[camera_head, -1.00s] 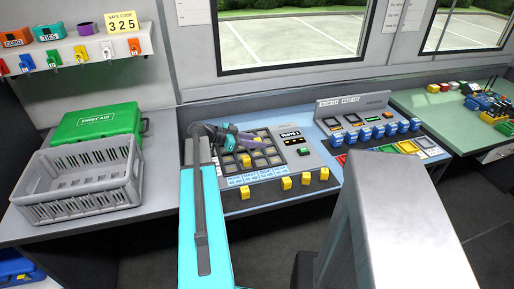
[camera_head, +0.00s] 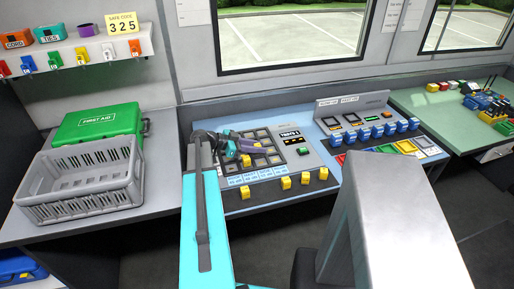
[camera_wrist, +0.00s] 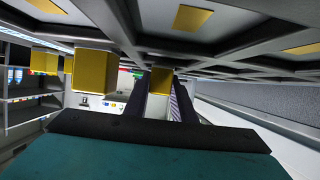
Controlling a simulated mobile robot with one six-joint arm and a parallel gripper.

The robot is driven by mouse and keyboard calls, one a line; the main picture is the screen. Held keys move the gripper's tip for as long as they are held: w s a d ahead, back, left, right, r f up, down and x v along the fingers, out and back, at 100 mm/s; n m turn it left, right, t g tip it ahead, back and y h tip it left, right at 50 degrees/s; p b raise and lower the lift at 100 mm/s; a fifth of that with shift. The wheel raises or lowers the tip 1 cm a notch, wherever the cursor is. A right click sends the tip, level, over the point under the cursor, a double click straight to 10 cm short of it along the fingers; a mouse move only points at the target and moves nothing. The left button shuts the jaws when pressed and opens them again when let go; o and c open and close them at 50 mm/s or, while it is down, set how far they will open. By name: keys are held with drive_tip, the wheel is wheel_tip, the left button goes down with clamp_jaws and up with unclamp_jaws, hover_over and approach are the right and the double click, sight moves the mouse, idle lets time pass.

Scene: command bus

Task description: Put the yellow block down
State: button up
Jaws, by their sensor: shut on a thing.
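My gripper (camera_head: 262,147) is over the square grid (camera_head: 264,161) of the console in the head view. Its dark purple fingers also show in the wrist view (camera_wrist: 162,100). They are shut on a yellow block (camera_wrist: 161,80), visible between the fingertips. The grid's dark frame fills the top of the wrist view, close to the held block. I cannot tell whether the block touches it. In the head view, the held block cannot be made out clearly against the fingers and the grid.
Other yellow blocks stand nearby in the wrist view (camera_wrist: 95,72). Several yellow pieces (camera_head: 286,183) line the console's front strip. Blue switches (camera_head: 390,128) stand on the panel to the right. A grey crate (camera_head: 82,190) and green first aid case (camera_head: 97,130) are at the left.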

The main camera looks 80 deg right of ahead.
drive_tip(key=o, duration=1.1)
drive_tip(key=shift+c, duration=0.2)
drive_tip(key=b+v, duration=0.1)
drive_tip(key=v, duration=0.4)
drive_tip(key=shift+w+a+r+b, duration=0.1)
drive_tip(key=shift+w+a+b, duration=0.05)
drive_tip(key=shift+w+b, duration=0.2)
drive_tip(key=shift+v, duration=0.95)
drive_tip(key=shift+s, duration=0.1)
